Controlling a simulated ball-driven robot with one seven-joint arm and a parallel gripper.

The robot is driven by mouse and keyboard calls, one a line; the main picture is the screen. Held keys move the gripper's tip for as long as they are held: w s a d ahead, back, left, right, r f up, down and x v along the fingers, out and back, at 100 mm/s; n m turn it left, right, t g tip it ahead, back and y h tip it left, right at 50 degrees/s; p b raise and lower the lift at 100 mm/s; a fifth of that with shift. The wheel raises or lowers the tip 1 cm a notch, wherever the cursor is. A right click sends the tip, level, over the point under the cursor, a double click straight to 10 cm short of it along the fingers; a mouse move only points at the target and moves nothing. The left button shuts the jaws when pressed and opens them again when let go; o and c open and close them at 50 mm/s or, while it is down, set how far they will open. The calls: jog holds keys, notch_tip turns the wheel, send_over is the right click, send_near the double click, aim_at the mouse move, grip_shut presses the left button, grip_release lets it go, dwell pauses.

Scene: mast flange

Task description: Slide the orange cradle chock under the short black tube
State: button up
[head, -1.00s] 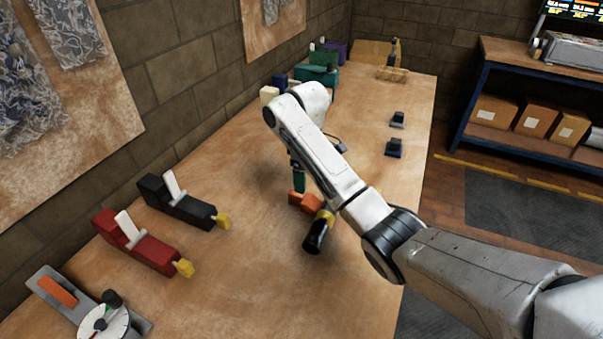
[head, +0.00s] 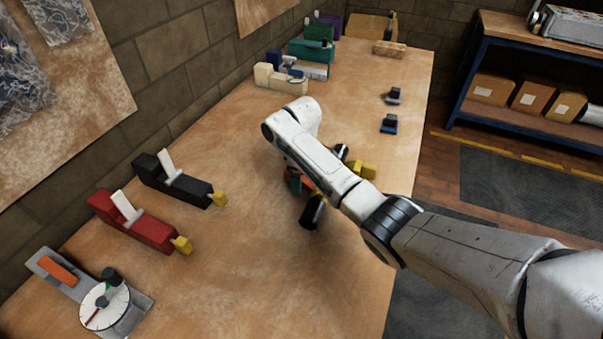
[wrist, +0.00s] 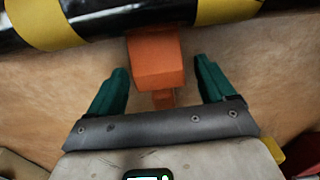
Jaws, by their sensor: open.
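The orange cradle chock (wrist: 157,62) lies on the table between the fingers of my gripper (wrist: 160,78) in the wrist view. The green fingers stand open with a visible gap on each side of it. Its far end meets the near edge of the black tube (wrist: 125,18), which has yellow bands and crosses the top of that view. I cannot tell how far the chock reaches beneath the tube.
A yellow block (head: 362,169) sits just right of my arm. Black (head: 175,182) and red (head: 135,222) clamp-like tools and a dial gauge (head: 104,305) line the left side. Two small dark blocks stand at the right edge. The table in front of the tube is clear.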

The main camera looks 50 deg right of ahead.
jog(key=shift+c, duration=0.5)
jog(key=c, duration=1)
jog(key=o, duration=1.2)
jog(key=shift+r, duration=0.1)
notch_tip(320, 180, up, 11)
jog(key=shift+f, duration=0.2)
jog(key=shift+r, duration=0.1)
